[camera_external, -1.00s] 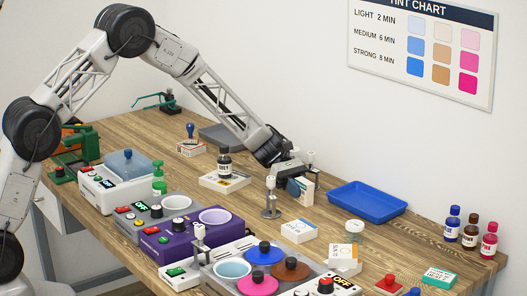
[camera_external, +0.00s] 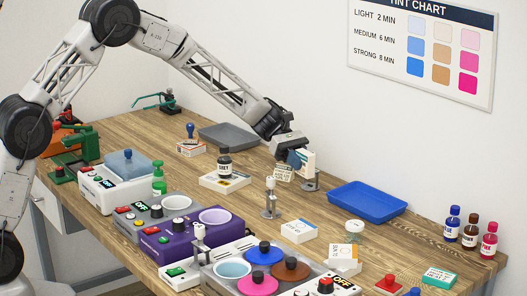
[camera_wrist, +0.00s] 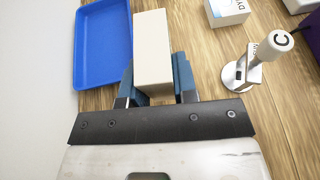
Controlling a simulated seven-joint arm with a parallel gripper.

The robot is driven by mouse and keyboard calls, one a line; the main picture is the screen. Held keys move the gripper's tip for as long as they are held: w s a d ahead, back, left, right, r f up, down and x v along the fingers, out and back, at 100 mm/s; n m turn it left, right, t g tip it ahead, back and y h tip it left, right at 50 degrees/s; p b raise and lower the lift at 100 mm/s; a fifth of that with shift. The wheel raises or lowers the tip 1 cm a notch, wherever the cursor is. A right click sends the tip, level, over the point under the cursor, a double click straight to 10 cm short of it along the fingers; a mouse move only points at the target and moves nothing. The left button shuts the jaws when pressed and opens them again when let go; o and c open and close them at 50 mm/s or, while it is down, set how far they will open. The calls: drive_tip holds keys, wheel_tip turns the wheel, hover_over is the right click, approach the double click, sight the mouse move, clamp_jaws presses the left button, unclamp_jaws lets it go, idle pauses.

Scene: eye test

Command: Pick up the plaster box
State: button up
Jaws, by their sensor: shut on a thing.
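My gripper (camera_external: 293,158) is shut on a cream-white box (camera_external: 306,162). The box stands out above the table, roughly upright, with its print too small to read, so I cannot confirm from a label that it is the plaster box. In the wrist view the plain pale side of the box (camera_wrist: 153,48) lies between the two blue fingers of my gripper (camera_wrist: 158,82). The fingers hide part of the box.
A small printed box (camera_external: 283,173) shows below my gripper, partly hidden. A metal stand (camera_external: 311,182) is close under the held box, and another stand (camera_external: 270,200) is nearer the front. A blue tray (camera_external: 366,200) lies to the right.

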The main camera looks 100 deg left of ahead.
drive_tip(key=shift+r, duration=0.75)
drive_tip(key=shift+s, duration=0.1)
